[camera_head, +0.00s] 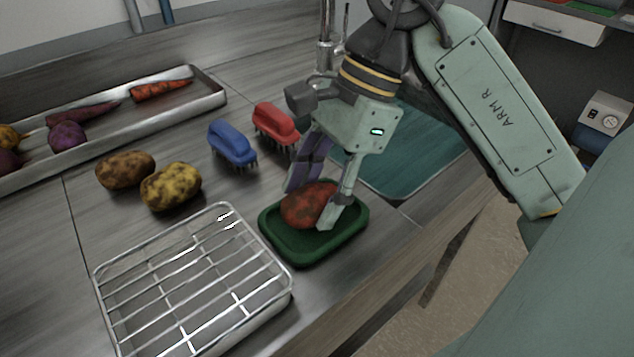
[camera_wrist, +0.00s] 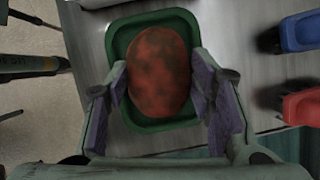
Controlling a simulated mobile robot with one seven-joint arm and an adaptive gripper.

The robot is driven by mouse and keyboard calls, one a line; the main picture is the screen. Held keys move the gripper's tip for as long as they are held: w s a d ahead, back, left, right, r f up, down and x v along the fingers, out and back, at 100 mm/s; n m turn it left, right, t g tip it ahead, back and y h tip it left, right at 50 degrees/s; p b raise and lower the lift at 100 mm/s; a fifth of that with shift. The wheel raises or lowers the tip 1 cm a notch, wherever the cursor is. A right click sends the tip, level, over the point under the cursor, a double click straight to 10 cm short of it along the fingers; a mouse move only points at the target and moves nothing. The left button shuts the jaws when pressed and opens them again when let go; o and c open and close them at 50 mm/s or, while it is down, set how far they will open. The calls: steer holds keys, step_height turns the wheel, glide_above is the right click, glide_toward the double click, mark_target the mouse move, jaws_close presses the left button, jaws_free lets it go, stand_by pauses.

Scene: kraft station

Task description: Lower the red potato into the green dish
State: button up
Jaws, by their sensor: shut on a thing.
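The red potato (camera_head: 308,204) has dark patches and is between the fingers of my gripper (camera_head: 318,200). It is in or just over the green dish (camera_head: 283,253), inside its rim as seen from above; I cannot tell whether it touches the bottom. In the wrist view the potato (camera_wrist: 159,72) fills much of the dish (camera_wrist: 120,35), and my gripper's fingers (camera_wrist: 160,92) press on both sides of it. The dish sits on the grey counter near its front edge. The potato's underside is hidden.
A wire rack (camera_head: 190,285) stands left of the dish. A brown potato (camera_head: 125,170) and a yellow potato (camera_head: 171,187) lie behind the rack. A blue brush (camera_head: 232,142) and a red brush (camera_head: 275,124) stand behind the dish. A metal tray (camera_head: 212,98) holds several vegetables. A teal sink (camera_head: 415,150) lies right.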

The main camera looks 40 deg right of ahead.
steer(key=shift+f, duration=0.15)
steer(key=o, duration=1.3)
steer(key=shift+v, duration=3.75)
